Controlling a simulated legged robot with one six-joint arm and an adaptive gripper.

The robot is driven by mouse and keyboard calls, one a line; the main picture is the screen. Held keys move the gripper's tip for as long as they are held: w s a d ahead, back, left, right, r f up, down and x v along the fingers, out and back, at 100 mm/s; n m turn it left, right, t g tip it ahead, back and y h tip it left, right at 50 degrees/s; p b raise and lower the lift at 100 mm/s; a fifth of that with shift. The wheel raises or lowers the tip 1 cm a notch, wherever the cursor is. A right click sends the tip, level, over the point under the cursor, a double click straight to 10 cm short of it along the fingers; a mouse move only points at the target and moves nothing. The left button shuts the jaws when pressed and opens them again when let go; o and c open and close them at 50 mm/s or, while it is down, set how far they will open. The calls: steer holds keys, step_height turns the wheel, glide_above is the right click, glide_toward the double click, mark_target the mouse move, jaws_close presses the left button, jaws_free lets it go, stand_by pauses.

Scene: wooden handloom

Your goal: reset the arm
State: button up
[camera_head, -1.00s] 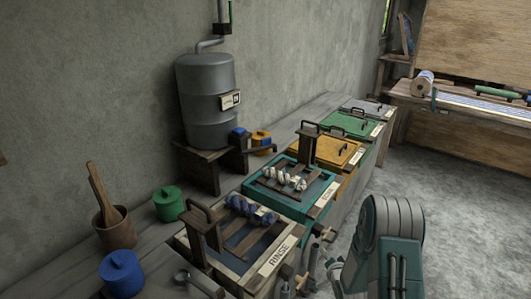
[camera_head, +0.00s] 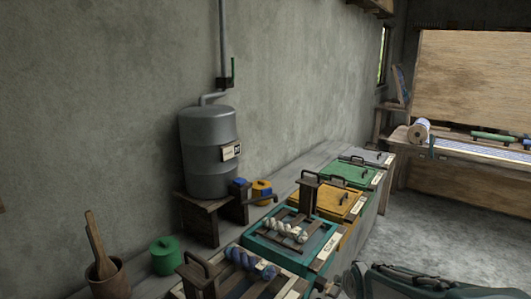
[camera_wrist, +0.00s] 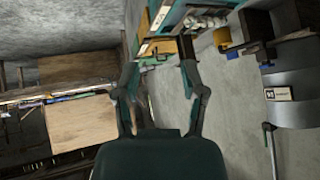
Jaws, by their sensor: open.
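My gripper (camera_wrist: 160,72) is in the wrist view, its two fingers spread apart with nothing between them. Beyond the fingers are the wall and part of the vat row, which appear turned on their side. In the head view, part of my arm shows at the lower right edge, in front of the vats.
A row of vats runs along the wall: the rinse vat (camera_head: 205,270), a teal vat (camera_head: 262,252), an orange one (camera_head: 338,203) and a green one (camera_head: 350,173). A grey tank (camera_head: 210,150) stands behind. The loom (camera_head: 455,175) is back right. Floor at right is clear.

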steer(key=s+a+r+n+g, duration=0.1)
steer(key=s+r+n, duration=0.1)
steer(key=s, duration=0.8)
steer(key=s+a+r+n+g, duration=0.1)
steer(key=s+r, duration=0.3)
steer(key=s, duration=0.7)
steer(key=shift+s+a+n+g+y, duration=0.15)
steer(key=shift+a+n+g+y, duration=0.3)
steer(key=shift+a, duration=0.3)
stand_by(0.4)
